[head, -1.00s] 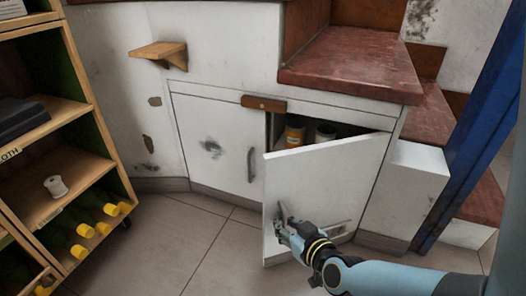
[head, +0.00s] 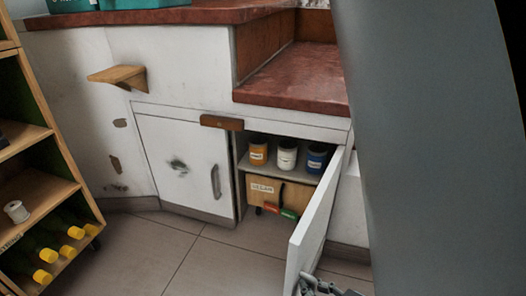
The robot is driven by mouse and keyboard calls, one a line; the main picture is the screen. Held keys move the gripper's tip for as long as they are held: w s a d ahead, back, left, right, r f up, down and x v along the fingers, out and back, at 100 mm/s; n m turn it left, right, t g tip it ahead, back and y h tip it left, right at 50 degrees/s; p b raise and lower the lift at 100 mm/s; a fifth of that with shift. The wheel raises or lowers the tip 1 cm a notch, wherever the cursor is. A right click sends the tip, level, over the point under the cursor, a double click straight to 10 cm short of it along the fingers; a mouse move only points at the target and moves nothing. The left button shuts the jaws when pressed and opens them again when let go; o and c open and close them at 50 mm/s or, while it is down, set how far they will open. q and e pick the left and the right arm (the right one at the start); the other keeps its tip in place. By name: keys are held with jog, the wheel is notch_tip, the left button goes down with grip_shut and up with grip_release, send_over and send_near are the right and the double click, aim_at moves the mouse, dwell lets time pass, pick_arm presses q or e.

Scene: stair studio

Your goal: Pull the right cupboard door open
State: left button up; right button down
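The right cupboard door (head: 318,222) is white and stands wide open, swung out toward me from its hinge side on the right. My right gripper (head: 328,289) is at the bottom edge of the head view, by the low front part of this door. It is mostly cut off, so its fingertips and any hold on the handle do not show clearly. The right door's handle is not visible. The left cupboard door (head: 185,165) is closed, with a grey handle (head: 215,181). My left gripper is not in view.
Orange (head: 258,152), white (head: 287,155) and blue (head: 317,159) jars stand on the cupboard shelf, above a labelled wooden box (head: 278,191). A wooden rack (head: 45,190) with yellow-capped bottles stands at left. The tiled floor (head: 190,255) before the cupboard is clear. My grey arm blocks the right side.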

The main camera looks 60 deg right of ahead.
jog(key=shift+s+d, duration=0.1)
jog(key=shift+s, duration=0.2)
jog(key=c, duration=1.6)
grip_release()
jog(key=shift+c, duration=0.2)
jog(key=shift+r, duration=0.1)
notch_tip(320, 180, up, 10)
jog(key=shift+f, duration=0.1)
